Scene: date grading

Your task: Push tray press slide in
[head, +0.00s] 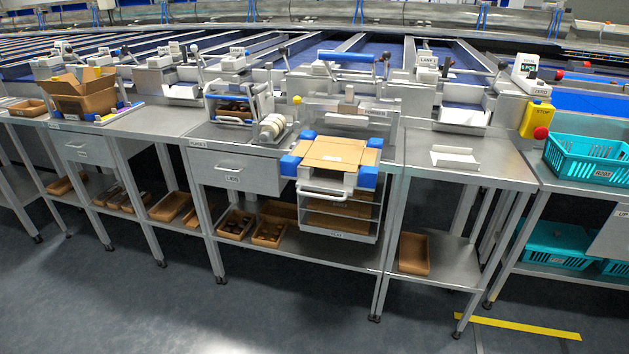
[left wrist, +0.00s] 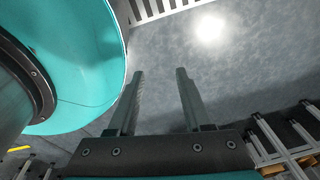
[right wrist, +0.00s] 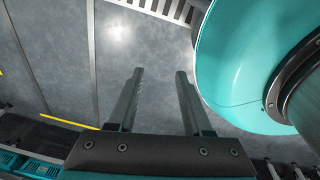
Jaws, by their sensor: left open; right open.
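The tray press (head: 347,105) stands on the middle metal bench, with a blue bar across its top. Its slide, with blue corner blocks (head: 367,178), sits out in front of the press, over the bench's front edge. A flat cardboard tray blank (head: 330,152) lies between the blocks. A pale handle (head: 323,193) shows just below the slide's front. My left gripper (left wrist: 160,73) is open and empty, with bare floor behind its fingers. My right gripper (right wrist: 160,72) is open and empty, also over floor. Neither gripper shows in the head view, and both are away from the press.
A rack with cardboard (head: 338,220) sits under the slide. A closed drawer (head: 235,172) is to its left. A white folded piece (head: 455,157) lies on the bench to the right. A teal crate (head: 590,160) and red stop button (head: 540,132) are farther right. The floor in front is clear.

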